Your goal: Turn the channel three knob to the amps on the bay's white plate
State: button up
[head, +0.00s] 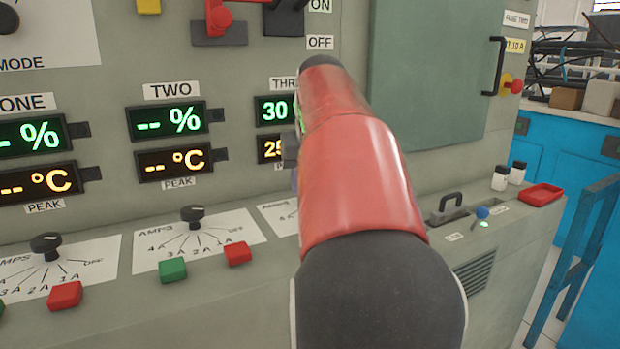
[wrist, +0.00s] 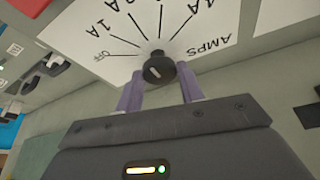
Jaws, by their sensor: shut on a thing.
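The channel three knob (wrist: 158,69) is black and round, on a white AMPS dial plate (wrist: 110,58) seen upside down in the wrist view. OFF, 1 A and other marks fan out around it. My gripper (wrist: 160,78) has its two purple fingers on either side of the knob and is shut on it. A short pale mark shows on the knob, but I cannot tell which setting it points to. In the head view my red arm hides the knob and most of its dial plate (head: 280,214). The bay's white plate (head: 517,18) appears small at upper right, its wording hard to read; a yellow label (head: 516,45) below shows 10 A.
Channel two's knob (head: 193,215) and channel one's knob (head: 46,245) stand to the left, with green (head: 172,270) and red (head: 238,253) buttons before them. Channel three's displays (head: 272,110) are partly covered. A black handle (head: 447,208) and red tray (head: 540,194) are at right.

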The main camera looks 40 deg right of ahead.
dwell(0.3)
jog(key=o, duration=1)
jog(key=shift+c, duration=0.2)
jog(key=shift+r, duration=0.1)
jog(key=p+v, duration=0.1)
jog(key=v, duration=0.6)
jog(key=shift+s+r, duration=0.15)
jog(key=shift+r, duration=0.15)
jog(key=shift+a, duration=0.1)
